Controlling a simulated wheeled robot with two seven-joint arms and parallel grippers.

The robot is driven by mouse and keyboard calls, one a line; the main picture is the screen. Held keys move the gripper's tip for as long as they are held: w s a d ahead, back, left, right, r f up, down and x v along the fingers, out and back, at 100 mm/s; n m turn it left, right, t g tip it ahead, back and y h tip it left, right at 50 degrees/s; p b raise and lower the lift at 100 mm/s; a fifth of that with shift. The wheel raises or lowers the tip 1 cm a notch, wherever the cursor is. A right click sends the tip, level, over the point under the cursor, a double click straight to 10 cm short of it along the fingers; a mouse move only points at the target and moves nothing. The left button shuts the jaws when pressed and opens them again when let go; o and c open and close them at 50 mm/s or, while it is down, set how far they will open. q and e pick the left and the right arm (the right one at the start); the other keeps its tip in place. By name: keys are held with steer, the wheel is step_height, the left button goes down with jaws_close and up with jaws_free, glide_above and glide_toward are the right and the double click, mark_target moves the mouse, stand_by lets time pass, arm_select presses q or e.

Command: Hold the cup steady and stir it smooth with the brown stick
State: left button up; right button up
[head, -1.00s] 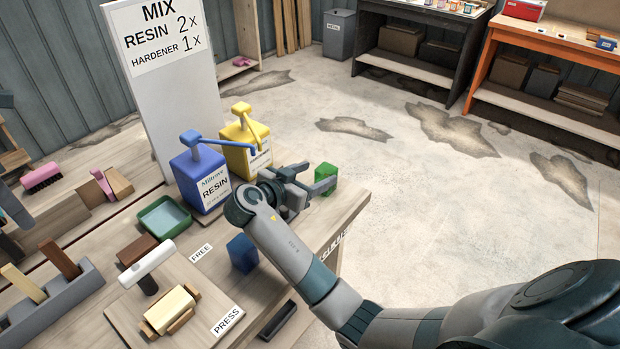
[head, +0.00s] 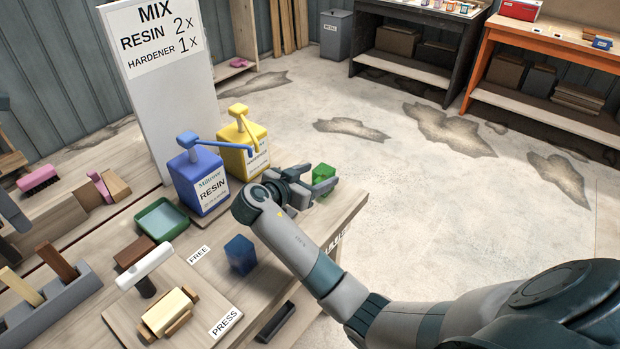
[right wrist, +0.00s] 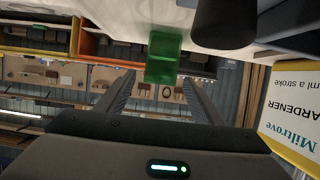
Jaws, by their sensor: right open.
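A small green see-through cup (head: 323,171) stands near the table's far right corner. My right gripper (head: 325,188) is open beside it. In the right wrist view the cup (right wrist: 163,57) shows around and just beyond the open fingertips (right wrist: 157,80), with nothing clamped. The brown stick (head: 57,262) stands upright and slightly tilted in a grey rack (head: 60,310) at the lower left, beside a pale stick (head: 20,285). A part of my left gripper (head: 12,212) shows at the left edge; its jaws cannot be made out.
Blue resin (head: 196,182) and yellow hardener (head: 243,150) pump jugs stand left of my right gripper. A blue block-like object (head: 240,254), a green tray (head: 162,219) and a press board (head: 168,312) are nearer. The floor right of the table is open.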

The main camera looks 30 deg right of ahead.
mark_target(324, 172)
steer(key=shift+x, duration=1.75)
steer(key=c, duration=1.1)
